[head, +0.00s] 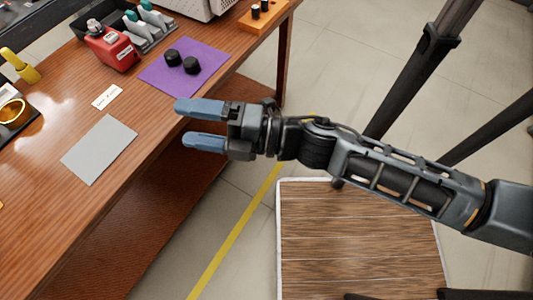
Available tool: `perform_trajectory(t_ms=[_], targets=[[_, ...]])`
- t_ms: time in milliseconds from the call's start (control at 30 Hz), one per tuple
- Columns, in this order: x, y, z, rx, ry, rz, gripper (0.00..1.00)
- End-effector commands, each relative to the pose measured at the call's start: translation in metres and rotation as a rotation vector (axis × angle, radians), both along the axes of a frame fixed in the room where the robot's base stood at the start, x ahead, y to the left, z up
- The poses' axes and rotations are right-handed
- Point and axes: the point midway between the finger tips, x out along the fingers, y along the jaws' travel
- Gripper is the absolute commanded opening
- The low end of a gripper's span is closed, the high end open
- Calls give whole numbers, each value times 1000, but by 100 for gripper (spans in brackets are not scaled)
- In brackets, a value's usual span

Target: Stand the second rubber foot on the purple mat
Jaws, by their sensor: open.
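Two black rubber feet stand close together on the purple mat (208,58). One foot (172,57) is at the left and the other foot (191,65) is just right of it and nearer to me. The mat lies flat on the wooden bench near its right edge. My gripper (188,124) is open and empty, its blue fingers pointing left. In the picture it is below the mat, near the bench's front edge, apart from both feet. Its height above the bench is hard to tell.
An orange block (258,17) with black pieces stands at the back right. A red box (111,46) and a grey rack (151,32) stand left of the mat. A grey sheet (98,149) and a white label (107,97) lie on the bench (45,185). A yellow object (20,66) is far left.

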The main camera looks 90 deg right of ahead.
Motion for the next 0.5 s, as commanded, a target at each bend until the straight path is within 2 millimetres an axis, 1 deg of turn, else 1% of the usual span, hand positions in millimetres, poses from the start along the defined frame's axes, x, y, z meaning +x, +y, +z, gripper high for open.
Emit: perform_trajectory(t_ms=[33,67,100,167,200,300,400,500], targets=[[-15,16,5,171,1,26,80],[-23,23,7,282,2,34,80],[-34,30,10,430,10,42,80],[-50,39,13,647,34,48,80],[-61,45,13,786,57,49,80],[-84,56,13,1084,123,34,80],[-101,64,12,1301,185,6,80],[-112,68,11,1430,225,-17,80]])
